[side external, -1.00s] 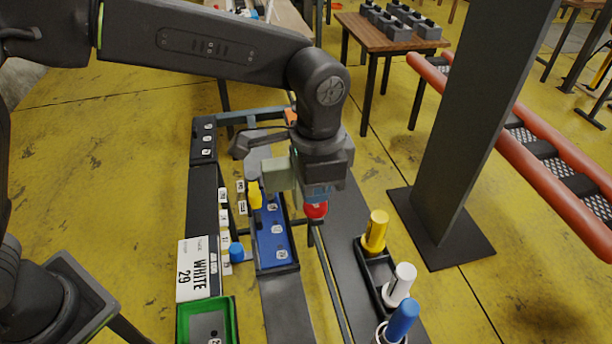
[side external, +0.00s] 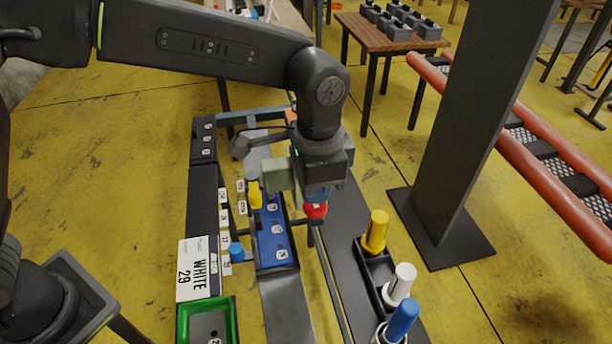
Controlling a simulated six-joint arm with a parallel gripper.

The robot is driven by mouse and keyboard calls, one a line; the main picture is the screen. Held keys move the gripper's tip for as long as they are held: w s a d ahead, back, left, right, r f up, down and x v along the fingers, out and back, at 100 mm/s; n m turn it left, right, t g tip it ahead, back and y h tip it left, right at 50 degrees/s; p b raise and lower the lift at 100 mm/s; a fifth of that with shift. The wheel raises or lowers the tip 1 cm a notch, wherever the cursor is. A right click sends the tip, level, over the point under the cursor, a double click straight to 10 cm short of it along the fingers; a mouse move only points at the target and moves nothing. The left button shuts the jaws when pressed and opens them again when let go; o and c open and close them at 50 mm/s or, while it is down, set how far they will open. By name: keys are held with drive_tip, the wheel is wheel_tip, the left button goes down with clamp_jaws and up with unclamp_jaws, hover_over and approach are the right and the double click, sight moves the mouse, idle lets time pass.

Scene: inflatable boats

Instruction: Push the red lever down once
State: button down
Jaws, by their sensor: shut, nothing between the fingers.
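The red lever's round knob (side external: 316,210) shows at the middle of the side external view, beside the right edge of the blue tray. My gripper (side external: 318,192) points down directly over the knob. Its fingers are shut with nothing between them, and their tips are at or very close to the top of the knob. I cannot tell whether they touch. The lever's lower part is mostly hidden.
A blue tray (side external: 259,241) lies left of the knob. Yellow (side external: 375,232), white (side external: 399,285) and blue (side external: 402,322) cylinders stand in a black rack at right. A dark post (side external: 470,130) rises further right. A green tray (side external: 233,312) and a "WHITE 29" sign (side external: 198,269) are at lower left.

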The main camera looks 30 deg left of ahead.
sight(315, 208)
drive_tip(key=shift+f, duration=0.1)
drive_tip(key=shift+f, duration=2.2)
drive_tip(key=shift+r, duration=4.6)
drive_tip(key=shift+a, duration=0.1)
drive_tip(key=s+a+r+n+t, duration=0.1)
drive_tip(key=a+r, duration=0.1)
drive_tip(key=a, duration=0.3)
drive_tip(key=s+a+r+n, duration=0.1)
drive_tip(key=a+r, duration=0.2)
drive_tip(key=a, duration=0.1)
drive_tip(key=s+a+f+n+t, duration=0.3)
drive_tip(key=s+a+n, duration=0.4)
drive_tip(key=s+a, duration=0.7)
drive_tip(key=shift+a+t, duration=0.8)
drive_tip(key=shift+a, duration=0.25)
